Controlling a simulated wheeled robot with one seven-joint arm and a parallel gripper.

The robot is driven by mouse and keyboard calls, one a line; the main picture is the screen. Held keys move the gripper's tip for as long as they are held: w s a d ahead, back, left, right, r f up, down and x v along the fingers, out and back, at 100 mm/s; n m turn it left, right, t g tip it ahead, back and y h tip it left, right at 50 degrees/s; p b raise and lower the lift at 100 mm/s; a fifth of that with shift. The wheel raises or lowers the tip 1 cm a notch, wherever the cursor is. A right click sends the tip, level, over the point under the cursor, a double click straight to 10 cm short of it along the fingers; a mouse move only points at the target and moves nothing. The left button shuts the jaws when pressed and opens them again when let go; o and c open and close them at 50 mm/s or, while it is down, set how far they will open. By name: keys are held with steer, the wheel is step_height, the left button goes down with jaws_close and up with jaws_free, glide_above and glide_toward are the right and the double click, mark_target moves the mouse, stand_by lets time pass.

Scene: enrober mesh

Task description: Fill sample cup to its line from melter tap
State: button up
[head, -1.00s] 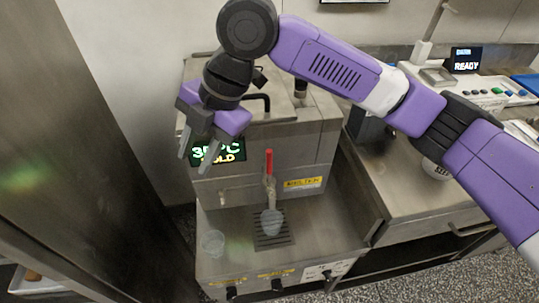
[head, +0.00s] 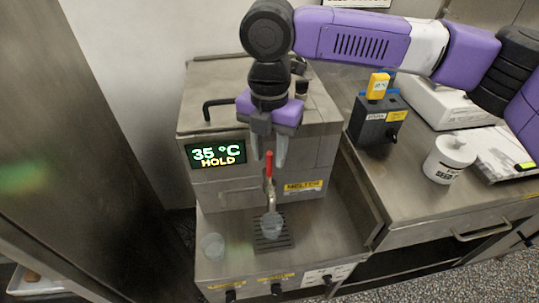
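The melter (head: 262,110) is a steel box with a lit display (head: 216,152) reading 35 °C HOLD. Its tap (head: 269,196) has a red lever (head: 268,165) standing upright on the front face. A clear sample cup (head: 271,227) stands on the drip grate (head: 288,240) under the tap; its line and contents are too small to tell. A second clear cup (head: 213,247) stands on the ledge to the left. My gripper (head: 268,158) points down in front of the melter, fingers apart, close to the top of the red lever. I cannot tell if they touch it.
On the counter to the right are a dark box with a yellow top (head: 377,118) and a white seed tub (head: 449,158). A steel side wall (head: 358,190) borders the ledge on the right. A tall dark panel (head: 95,150) stands at the left.

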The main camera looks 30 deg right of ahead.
steer(key=shift+f, duration=0.6)
jaws_close()
stand_by(1.1)
